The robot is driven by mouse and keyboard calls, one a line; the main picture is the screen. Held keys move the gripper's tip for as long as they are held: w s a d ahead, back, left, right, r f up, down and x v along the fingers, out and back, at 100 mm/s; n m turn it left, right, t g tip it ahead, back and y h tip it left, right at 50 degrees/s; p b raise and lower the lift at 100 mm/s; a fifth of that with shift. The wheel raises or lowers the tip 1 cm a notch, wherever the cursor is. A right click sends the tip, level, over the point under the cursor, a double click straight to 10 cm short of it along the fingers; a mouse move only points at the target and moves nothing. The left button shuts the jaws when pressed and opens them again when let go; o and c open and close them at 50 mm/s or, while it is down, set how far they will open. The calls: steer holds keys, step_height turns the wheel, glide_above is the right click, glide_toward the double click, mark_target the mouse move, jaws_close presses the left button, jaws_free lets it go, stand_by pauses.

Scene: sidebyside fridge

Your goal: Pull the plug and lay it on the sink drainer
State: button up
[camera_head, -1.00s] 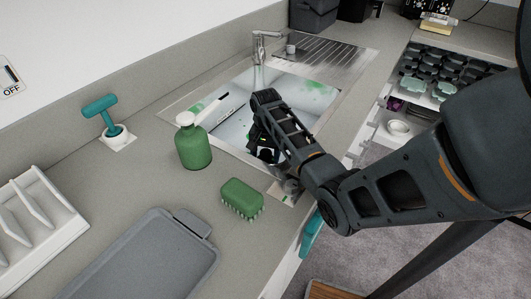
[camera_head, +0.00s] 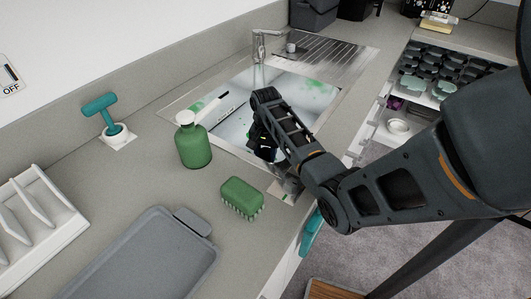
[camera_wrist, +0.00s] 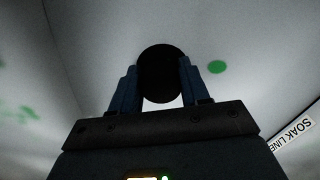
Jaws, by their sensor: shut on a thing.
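The sink basin (camera_head: 305,90) is set in the counter, with green spots on its inside. My gripper (camera_head: 264,150) reaches down into it. In the wrist view my gripper (camera_wrist: 158,88) is shut on a round black plug (camera_wrist: 158,65), whose disc shows between the fingers. The plug cannot be made out in the head view. I cannot tell whether it is clear of the drain hole. The ridged metal sink drainer (camera_head: 335,52) lies beyond the basin, with its ridged area bare.
A tap (camera_head: 262,45) stands behind the basin. A green bottle (camera_head: 193,145) and green brush (camera_head: 241,196) stand near its front. A grey tray (camera_head: 150,262) and a teal-handled tool (camera_head: 104,110) are at left. A "SOAK LINE" label (camera_wrist: 294,133) marks the basin wall.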

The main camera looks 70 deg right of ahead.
mark_target(266, 151)
steer(key=shift+r, duration=0.15)
steer(key=shift+r+p, duration=0.6)
steer(key=shift+r, duration=0.2)
steer(key=shift+r, duration=0.2)
steer(key=shift+r, duration=1.9)
steer(key=shift+d, duration=0.1)
